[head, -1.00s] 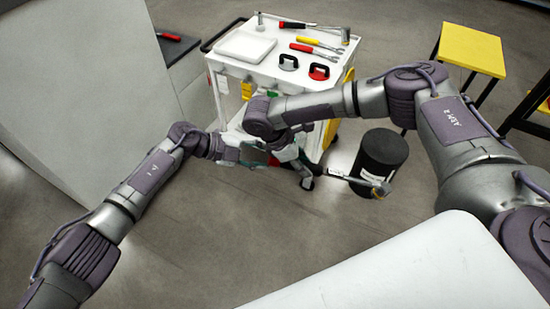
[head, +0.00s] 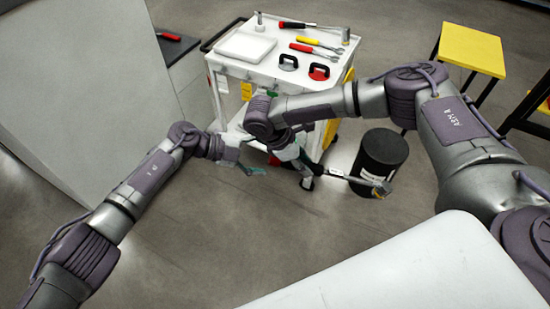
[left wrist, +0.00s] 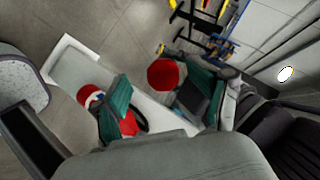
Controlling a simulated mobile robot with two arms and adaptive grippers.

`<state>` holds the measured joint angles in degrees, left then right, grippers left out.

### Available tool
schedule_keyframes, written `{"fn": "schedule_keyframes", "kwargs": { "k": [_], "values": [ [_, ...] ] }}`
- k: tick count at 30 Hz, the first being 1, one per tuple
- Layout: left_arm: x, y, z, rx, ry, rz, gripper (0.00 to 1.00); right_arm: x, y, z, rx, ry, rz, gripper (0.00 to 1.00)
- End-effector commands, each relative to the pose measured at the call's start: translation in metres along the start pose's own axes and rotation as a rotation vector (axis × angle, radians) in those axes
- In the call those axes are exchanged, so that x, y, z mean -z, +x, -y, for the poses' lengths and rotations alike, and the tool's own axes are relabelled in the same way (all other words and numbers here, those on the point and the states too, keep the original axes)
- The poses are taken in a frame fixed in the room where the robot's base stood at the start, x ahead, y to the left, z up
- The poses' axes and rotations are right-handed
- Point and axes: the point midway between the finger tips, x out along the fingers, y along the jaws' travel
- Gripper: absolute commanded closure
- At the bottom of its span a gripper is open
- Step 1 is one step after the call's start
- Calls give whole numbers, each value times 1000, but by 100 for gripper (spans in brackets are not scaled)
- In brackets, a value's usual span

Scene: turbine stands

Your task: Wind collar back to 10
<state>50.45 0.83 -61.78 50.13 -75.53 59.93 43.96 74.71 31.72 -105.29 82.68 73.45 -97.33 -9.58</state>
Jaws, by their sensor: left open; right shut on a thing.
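My right gripper (head: 298,160) reaches down in the middle of the head view, partly hidden behind its own arm. It is shut on a long wrench-like tool (head: 350,179) with a dark grip and a metal head, which points right and slightly down. The collar and its scale are too small to read. My left gripper (head: 252,170) is open, just left of the right gripper, with a visible gap between them. The left wrist view shows teal and red finger parts (left wrist: 120,98) and a red round end (left wrist: 165,75); what lies between them is unclear.
A white tool cart (head: 262,68) stands behind the grippers with pliers, wrenches and two suction lifters on top. A black drum (head: 380,162) stands right, behind the tool's head. A yellow stool (head: 472,50) is at far right, and a pale panel (head: 90,90) at left.

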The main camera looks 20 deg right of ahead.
Motion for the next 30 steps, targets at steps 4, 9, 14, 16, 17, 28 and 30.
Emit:
{"fn": "schedule_keyframes", "kwargs": {
  "k": [4, 9, 14, 16, 17, 28, 30],
  "values": [
    [3, -2, 3, 3, 5, -9, 24, 0, -1, 0, -2, 0, -1, 100],
    [-1, -13, 3, 3, 3, -5, 24, 0, -1, 0, -2, 0, 0, 100],
    [-5, -25, 1, 1, 2, -3, 24, 0, -1, 0, -2, 0, 0, 100],
    [-7, -30, 1, 0, 1, -2, 24, 0, -1, 0, -1, 0, 0, 100],
    [-8, -32, 1, 0, 1, -1, 24, 0, -1, 0, -1, 0, 0, 100],
    [-12, -49, 0, 0, 0, -1, 24, 0, -2, 0, -1, -1, 0, 100],
    [-12, -48, 0, 0, 0, 0, 24, 0, -2, 0, -1, -1, 0, 100]
  ]
}}
